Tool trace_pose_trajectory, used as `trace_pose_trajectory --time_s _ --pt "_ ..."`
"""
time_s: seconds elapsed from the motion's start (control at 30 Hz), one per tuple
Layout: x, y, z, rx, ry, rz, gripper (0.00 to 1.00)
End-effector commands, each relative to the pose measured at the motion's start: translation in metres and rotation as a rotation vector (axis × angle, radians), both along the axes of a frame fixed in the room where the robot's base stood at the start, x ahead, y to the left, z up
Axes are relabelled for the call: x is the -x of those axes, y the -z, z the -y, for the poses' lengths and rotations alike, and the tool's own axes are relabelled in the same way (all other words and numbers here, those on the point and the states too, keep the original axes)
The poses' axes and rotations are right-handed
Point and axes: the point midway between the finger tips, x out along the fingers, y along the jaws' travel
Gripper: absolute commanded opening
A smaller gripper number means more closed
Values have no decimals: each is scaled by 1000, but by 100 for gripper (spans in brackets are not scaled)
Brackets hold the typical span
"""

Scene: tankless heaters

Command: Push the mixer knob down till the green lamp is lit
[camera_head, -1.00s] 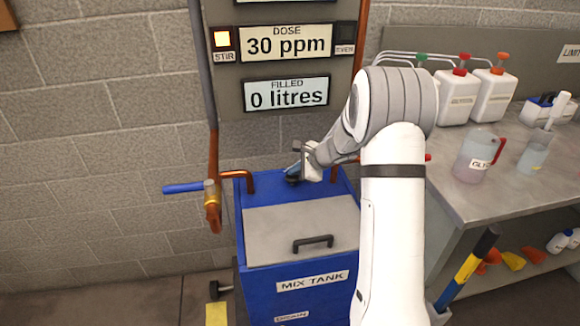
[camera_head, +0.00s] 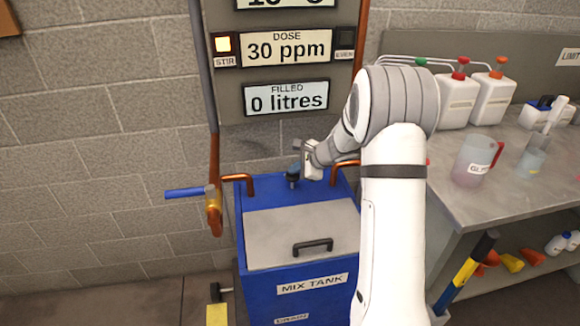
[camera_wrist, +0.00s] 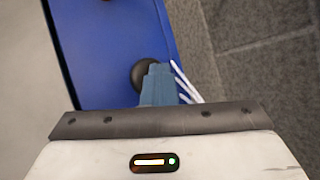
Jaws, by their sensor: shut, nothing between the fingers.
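The mixer knob (camera_head: 292,178) is a small dark round knob on the back of the blue mix tank's top. In the wrist view the black knob (camera_wrist: 140,75) is partly covered by my fingers. My gripper (camera_head: 296,164) is shut and empty, right at the knob in the head view. In the wrist view its blue-grey fingertips (camera_wrist: 159,68) overlap the knob's right side; whether they touch it I cannot tell. The STIR lamp (camera_head: 223,44) glows warm yellow. The EVEN lamp (camera_head: 345,37) is dark. No green lamp is lit on the panel.
The mix tank (camera_head: 258,277) has a grey lid with a black handle (camera_head: 313,246). Copper pipes (camera_head: 237,178) rise on both sides of the knob. A blue lever (camera_head: 184,192) sticks out at left. A bench (camera_head: 462,207) with bottles and a jug (camera_head: 473,161) stands at right.

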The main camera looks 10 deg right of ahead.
Motion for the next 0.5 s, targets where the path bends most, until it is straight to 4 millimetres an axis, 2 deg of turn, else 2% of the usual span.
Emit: trace_pose_trajectory --time_s 0.5 --pt "0 -34 0 1 -1 0 0"
